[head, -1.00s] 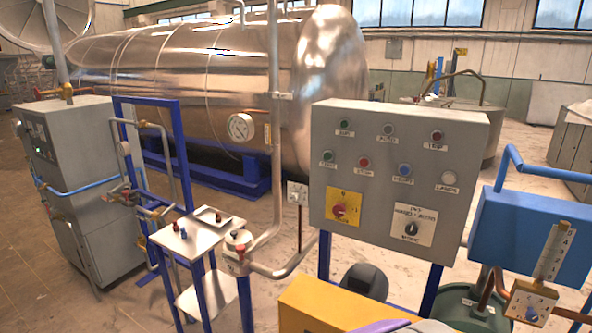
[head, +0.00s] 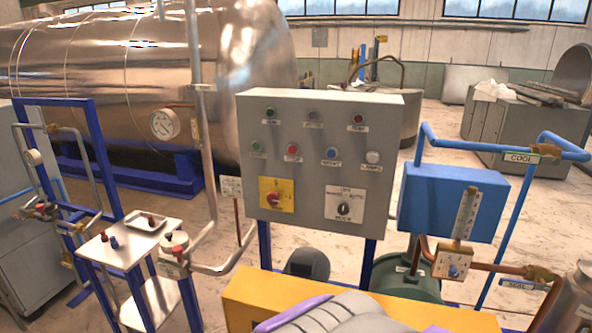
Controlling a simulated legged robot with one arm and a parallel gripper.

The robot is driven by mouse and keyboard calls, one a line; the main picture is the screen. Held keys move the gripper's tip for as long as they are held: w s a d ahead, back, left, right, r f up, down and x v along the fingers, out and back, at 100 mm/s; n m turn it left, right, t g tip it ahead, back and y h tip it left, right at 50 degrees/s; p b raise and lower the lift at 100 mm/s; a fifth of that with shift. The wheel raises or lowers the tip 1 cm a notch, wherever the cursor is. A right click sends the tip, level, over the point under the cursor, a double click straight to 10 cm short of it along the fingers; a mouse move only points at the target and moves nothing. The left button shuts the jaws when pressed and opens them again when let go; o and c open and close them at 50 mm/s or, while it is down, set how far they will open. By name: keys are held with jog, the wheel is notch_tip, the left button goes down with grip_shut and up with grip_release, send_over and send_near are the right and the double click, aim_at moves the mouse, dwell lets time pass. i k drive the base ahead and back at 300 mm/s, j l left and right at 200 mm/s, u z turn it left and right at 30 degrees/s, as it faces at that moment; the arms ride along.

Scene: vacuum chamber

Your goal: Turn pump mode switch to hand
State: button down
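The grey control panel (head: 370,150) stands upright on blue legs in the middle of the head view. The pump mode switch (head: 343,209) is a black round knob on a white plate at the panel's lower right. Small lettering surrounds it, with a word that looks like MODE below. A light mark on the knob seems to point roughly upward, but it is too small to be sure. My gripper is not in view, and nothing is seen touching the knob.
A red rotary switch (head: 273,200) on a yellow plate sits left of the knob. Lamps and buttons are above. A blue box (head: 453,203) stands right of the panel. A yellow block (head: 250,292) with a grey and purple part lies in front. A small table (head: 130,245) stands left.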

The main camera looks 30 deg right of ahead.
aim_at(343, 209)
jog(key=k+l, duration=0.1)
jog(key=l, duration=0.35)
jog(key=k+l, duration=0.1)
jog(key=l, duration=0.3)
jog(key=k+l+u, duration=0.1)
jog(key=l, duration=0.35)
